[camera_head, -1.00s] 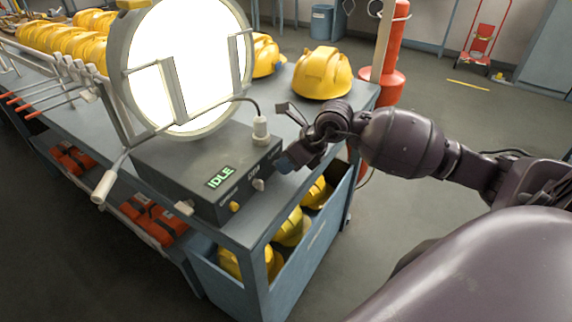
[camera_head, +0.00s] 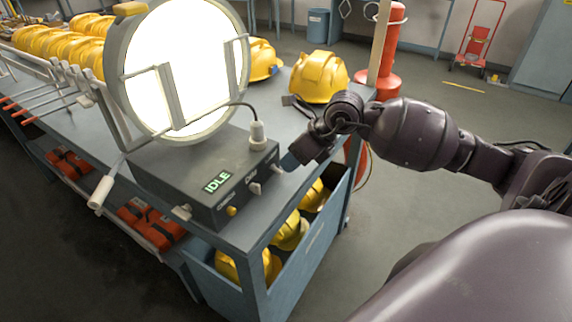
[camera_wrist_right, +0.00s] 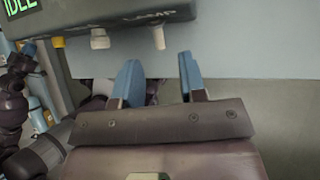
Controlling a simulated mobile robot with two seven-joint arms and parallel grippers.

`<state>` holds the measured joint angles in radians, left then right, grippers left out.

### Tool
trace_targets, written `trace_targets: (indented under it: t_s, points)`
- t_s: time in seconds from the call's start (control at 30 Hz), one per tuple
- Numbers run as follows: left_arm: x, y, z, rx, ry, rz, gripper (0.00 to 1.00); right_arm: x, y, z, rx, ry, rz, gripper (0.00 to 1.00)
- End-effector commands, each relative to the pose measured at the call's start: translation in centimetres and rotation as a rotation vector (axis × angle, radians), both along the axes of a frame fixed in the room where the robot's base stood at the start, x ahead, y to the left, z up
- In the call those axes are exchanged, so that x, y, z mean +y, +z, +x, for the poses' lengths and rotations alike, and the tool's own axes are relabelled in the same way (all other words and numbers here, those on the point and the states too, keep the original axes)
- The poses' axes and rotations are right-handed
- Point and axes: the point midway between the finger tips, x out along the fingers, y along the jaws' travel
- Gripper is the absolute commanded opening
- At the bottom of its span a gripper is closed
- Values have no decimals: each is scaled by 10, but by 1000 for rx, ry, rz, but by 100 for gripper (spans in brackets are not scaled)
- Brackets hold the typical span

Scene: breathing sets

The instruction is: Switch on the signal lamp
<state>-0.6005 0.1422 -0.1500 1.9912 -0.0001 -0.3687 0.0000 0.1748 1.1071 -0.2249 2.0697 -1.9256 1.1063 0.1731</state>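The signal lamp (camera_head: 185,70) has a big round face that glows white. It stands on a dark grey control box (camera_head: 165,168), whose green display (camera_head: 217,182) reads IDLE. The box front carries a yellow button (camera_head: 232,211) and a pale knob (camera_head: 254,188). In the right wrist view, a pale toggle (camera_wrist_right: 159,37) sits under the word LAMP, with another pale knob (camera_wrist_right: 99,39) to its left. My right gripper (camera_wrist_right: 160,80) is open and empty, its blue fingertips apart below the toggle and not touching it. In the head view it is just right of the box (camera_head: 290,160). My left gripper is not in view.
The box stands on a grey-blue workbench (camera_head: 262,222). Yellow helmets (camera_head: 319,77) lie on the bench and in a bin below it. A red cylinder (camera_head: 388,50) stands behind.

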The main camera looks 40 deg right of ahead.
Motion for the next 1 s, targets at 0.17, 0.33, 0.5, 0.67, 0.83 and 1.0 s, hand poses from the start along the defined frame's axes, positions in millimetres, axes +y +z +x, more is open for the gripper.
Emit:
trace_targets:
  t_s: [0.17, 0.33, 0.5, 0.67, 0.83, 1.0]
  points:
    - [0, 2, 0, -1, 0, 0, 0, -14, 27, -15, -1, -1, -4, 38]
    - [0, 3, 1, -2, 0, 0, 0, -23, 46, -25, -1, -1, -2, 38]
    - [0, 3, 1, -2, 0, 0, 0, -26, 55, -30, 0, 0, 0, 38]
    - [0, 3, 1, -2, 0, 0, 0, -27, 57, -31, -1, 0, 0, 38]
    - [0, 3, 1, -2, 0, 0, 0, -27, 57, -30, -1, 0, 0, 38]
    - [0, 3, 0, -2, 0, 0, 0, -27, 57, -30, -1, 0, 0, 38]
